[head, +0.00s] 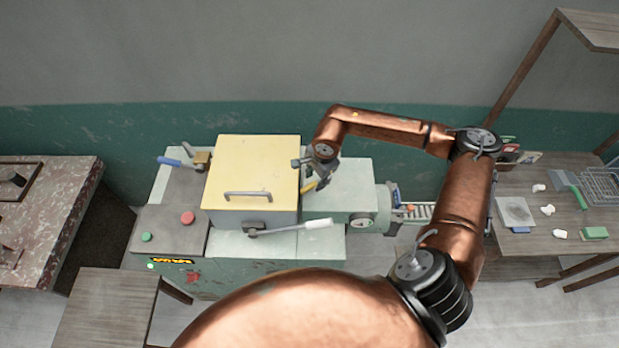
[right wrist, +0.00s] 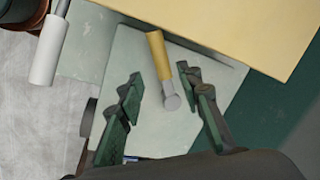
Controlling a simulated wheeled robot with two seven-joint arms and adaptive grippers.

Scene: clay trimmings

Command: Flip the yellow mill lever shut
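The yellow mill lever (right wrist: 158,55) shows in the right wrist view as a yellow grip on a short grey arm with a round grey end, over the pale green mill body (right wrist: 125,60). In the head view, a small part of the yellow lever (head: 308,187) shows beside my right gripper (head: 322,178), which partly hides it. My right gripper (right wrist: 163,88) is open in the right wrist view, with one dark finger on each side of the lever. A gap shows between the lever and both fingers. My left gripper is not in view.
The mill's large yellow lid (head: 255,165) lies left of my right gripper. A white-handled lever (head: 318,223) sticks out in front, and a blue-handled lever (head: 169,161) is at the left. A side table (head: 540,240) with small items stands at the right.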

